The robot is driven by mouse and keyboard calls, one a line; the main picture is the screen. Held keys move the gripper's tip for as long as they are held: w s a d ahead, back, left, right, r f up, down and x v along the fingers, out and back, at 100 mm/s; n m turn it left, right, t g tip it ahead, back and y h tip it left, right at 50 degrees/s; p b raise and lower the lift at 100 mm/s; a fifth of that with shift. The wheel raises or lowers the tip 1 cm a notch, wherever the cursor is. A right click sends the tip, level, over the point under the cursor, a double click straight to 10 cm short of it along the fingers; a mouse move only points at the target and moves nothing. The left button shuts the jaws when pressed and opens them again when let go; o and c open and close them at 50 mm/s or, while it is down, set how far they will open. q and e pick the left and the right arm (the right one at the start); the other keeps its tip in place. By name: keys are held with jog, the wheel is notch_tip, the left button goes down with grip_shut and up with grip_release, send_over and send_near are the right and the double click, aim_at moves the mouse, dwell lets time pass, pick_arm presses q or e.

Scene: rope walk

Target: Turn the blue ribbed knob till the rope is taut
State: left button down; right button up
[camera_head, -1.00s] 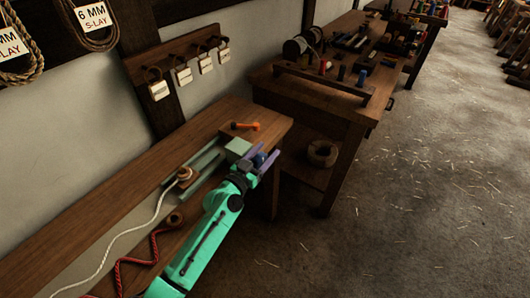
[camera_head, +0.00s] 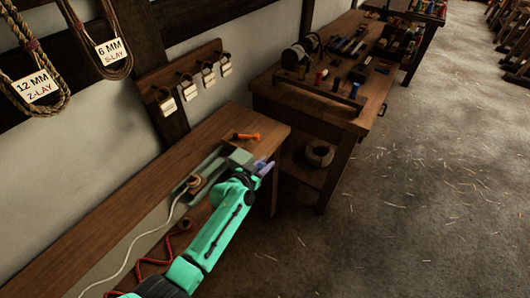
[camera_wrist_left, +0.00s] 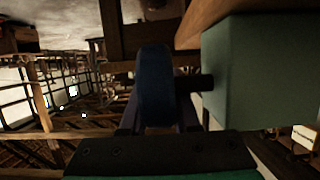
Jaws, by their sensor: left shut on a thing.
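The blue knob (camera_wrist_left: 155,85) sits upright in the left wrist view, on a dark shaft coming out of a grey-green block (camera_wrist_left: 265,70). Its ribs are too dark to make out. My left gripper (camera_head: 263,167) is shut on the knob at the bench's right end; the arm and fingers mostly hide the knob in the head view. The grey-green block also shows there (camera_head: 239,157), beside the fingers. A white rope (camera_head: 131,255) runs from a small drum (camera_head: 193,181) down to the lower left in a gentle curve. My right gripper is out of view.
An orange-handled tool (camera_head: 246,136) lies on the bench (camera_head: 120,215) behind the block. A second bench (camera_head: 330,125) with spools and tools stands beyond.

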pick_arm(q)
jog(key=shift+f+g+y+p, duration=0.25)
jog(key=shift+g+y+p, duration=0.25)
jog(key=shift+g+p, duration=0.25)
jog(key=shift+f+g+y+p, duration=0.2)
jog(key=shift+g+y+p, duration=0.35)
jog(key=shift+p, duration=0.3)
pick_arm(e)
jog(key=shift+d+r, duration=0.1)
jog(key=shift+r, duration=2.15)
pick_arm(q)
jog(key=c, duration=0.6)
grip_release()
jog(key=shift+c, duration=0.2)
